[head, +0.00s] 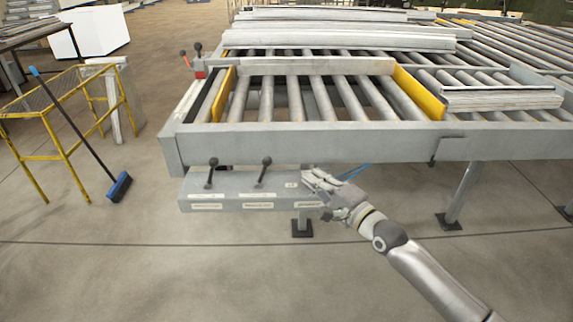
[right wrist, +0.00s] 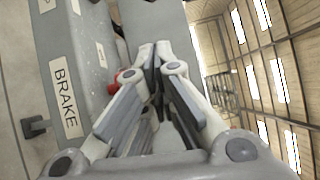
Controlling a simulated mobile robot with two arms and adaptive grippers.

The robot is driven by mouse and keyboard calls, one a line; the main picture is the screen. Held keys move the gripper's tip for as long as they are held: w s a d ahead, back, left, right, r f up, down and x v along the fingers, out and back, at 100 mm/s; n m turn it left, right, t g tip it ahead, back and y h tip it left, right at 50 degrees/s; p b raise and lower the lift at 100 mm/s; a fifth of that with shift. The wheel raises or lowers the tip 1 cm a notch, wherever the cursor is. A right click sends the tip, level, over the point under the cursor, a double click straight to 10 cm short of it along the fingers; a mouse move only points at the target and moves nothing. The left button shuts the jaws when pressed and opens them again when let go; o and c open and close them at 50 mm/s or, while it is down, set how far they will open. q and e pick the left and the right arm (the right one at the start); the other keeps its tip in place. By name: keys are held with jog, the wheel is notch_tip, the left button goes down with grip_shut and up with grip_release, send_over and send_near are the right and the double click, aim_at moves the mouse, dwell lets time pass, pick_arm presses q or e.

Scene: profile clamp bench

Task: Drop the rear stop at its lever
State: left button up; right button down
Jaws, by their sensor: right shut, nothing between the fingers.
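A grey control box (head: 236,190) hangs off the front of the roller bench. Two dark ball-topped levers stand on it, a left one (head: 211,172) and a middle one (head: 263,171). My right gripper (head: 312,178) is at the box's right end, shut and empty; it hides whatever stands there. In the right wrist view the shut fingertips (right wrist: 155,52) are beside the box, whose nearest label reads BRAKE (right wrist: 65,98). A red part (right wrist: 115,82) shows partly behind the fingers. I cannot tell which lever is the rear stop's. My left gripper is out of view.
The roller bench has yellow plates at left (head: 222,95) and right (head: 418,92), with long grey profiles (head: 350,40) behind. Levers with a red part (head: 198,72) stand at its back left corner. A blue broom (head: 119,186) leans on a yellow rack (head: 55,155). The front floor is clear.

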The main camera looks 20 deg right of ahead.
aim_at(262, 172)
jog(key=x, duration=0.6)
jog(key=shift+s+a+r+p, duration=0.1)
jog(key=shift+r+p, duration=0.05)
jog(key=shift+p, duration=0.15)
jog(key=shift+w+a+p, duration=0.2)
jog(key=shift+a+p, duration=0.05)
jog(key=shift+a, duration=0.3)
jog(key=shift+w+a+p, duration=0.2)
jog(key=shift+a, duration=0.3)
jog(key=shift+w+a+r, duration=0.1)
jog(key=shift+w+a, duration=0.1)
jog(key=shift+a, duration=0.35)
